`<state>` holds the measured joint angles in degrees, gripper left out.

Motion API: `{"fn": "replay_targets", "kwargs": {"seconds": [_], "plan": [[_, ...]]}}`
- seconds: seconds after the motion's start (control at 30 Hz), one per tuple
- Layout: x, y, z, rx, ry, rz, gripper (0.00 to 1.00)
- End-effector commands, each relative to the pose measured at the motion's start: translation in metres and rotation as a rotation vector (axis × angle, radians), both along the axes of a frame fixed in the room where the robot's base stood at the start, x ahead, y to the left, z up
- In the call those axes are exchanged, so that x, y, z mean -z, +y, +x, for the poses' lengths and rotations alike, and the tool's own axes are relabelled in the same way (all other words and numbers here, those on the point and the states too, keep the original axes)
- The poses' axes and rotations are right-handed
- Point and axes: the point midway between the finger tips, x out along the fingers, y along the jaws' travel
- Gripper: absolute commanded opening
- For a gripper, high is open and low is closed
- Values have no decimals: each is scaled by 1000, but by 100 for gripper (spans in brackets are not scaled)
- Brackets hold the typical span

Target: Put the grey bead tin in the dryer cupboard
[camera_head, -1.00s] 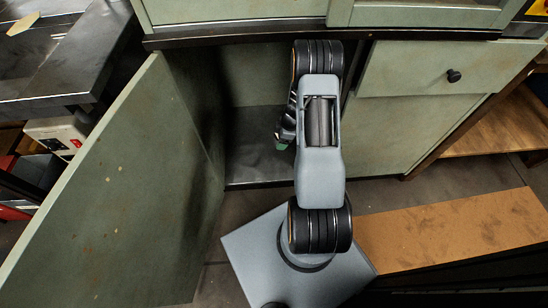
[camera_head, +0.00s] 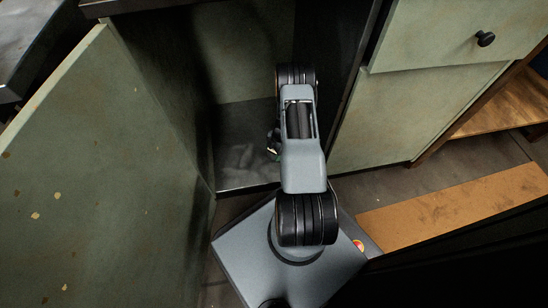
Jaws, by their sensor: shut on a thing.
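The dryer cupboard (camera_head: 245,181) is a green cabinet with a dark, empty-looking lower compartment. Its door (camera_head: 95,175) stands open at the left. My arm reaches into the opening. My gripper (camera_head: 273,146) is mostly hidden behind my own arm, with only a small dark part showing at its left, above the cupboard floor. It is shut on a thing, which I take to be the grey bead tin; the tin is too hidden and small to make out. I cannot tell whether it touches the cupboard floor.
A closed drawer (camera_head: 455,35) with a dark knob and a closed green panel (camera_head: 415,115) are to the right. A brown board (camera_head: 455,207) lies at lower right. A wooden shelf (camera_head: 497,100) stands at far right. The open door limits room on the left.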

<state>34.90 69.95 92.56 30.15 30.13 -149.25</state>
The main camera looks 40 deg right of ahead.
Motion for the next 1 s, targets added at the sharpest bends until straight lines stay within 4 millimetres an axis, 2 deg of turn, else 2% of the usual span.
{"fn": "replay_targets", "kwargs": {"seconds": [0.17,0.4,0.8,0.83,1.0], "plan": [[11,1,1,-2,-1,0,40],[40,1,1,-3,0,0,40],[42,2,1,-3,0,0,40],[42,2,1,-3,0,0,73],[42,2,1,-3,0,0,89]]}}
